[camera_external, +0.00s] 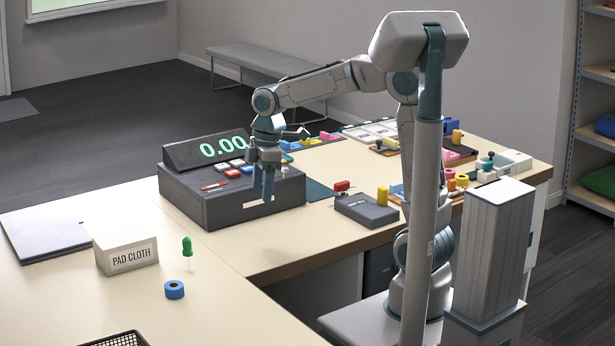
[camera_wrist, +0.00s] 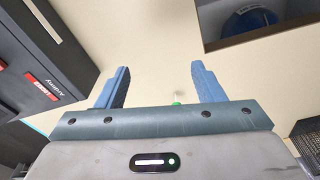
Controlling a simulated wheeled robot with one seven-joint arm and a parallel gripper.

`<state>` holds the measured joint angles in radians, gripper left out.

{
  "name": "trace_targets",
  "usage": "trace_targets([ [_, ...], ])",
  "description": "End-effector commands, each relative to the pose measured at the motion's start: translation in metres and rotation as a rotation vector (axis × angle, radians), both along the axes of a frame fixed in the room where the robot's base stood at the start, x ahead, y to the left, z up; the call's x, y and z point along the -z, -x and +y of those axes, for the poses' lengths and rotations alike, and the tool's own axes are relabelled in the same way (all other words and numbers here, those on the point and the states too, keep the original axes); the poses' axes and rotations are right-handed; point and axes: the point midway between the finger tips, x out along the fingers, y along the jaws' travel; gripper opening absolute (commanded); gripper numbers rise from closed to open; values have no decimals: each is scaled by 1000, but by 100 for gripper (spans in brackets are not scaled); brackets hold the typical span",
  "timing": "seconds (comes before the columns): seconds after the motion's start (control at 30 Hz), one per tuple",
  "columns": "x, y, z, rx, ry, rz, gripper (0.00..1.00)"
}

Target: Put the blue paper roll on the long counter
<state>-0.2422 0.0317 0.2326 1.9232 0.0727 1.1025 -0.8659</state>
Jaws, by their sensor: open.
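A small blue roll with a dark hole (camera_external: 174,289) lies on the near left part of the beige counter (camera_external: 215,310), in front of the white PAD CLOTH block. My gripper (camera_external: 267,190) points down at the front of the grey cash register, well to the right of and behind the roll. In the wrist view its two blue fingers (camera_wrist: 161,85) are apart with nothing between them. A blue round shape (camera_wrist: 248,22) shows in a dark recess at the upper right there; I cannot tell what it is.
The cash register (camera_external: 235,205) stands close to my gripper. A green peg (camera_external: 187,246) and the PAD CLOTH block (camera_external: 125,253) stand near the roll. A black wire basket (camera_external: 115,340) is at the front edge. Several small items crowd the right counter; the left counter has bare room.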

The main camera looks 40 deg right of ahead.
Motion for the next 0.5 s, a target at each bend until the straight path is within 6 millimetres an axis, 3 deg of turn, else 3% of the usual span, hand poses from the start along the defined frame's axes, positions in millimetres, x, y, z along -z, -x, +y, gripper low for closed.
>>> trace_targets([
  [0.03,-3,9,-28,130,7,-21,62],
  [0.2,1,45,-105,576,-5,-67,62],
  [0.33,11,78,-151,890,-38,-98,62],
  [0.5,26,112,-185,1179,-86,-115,62],
])
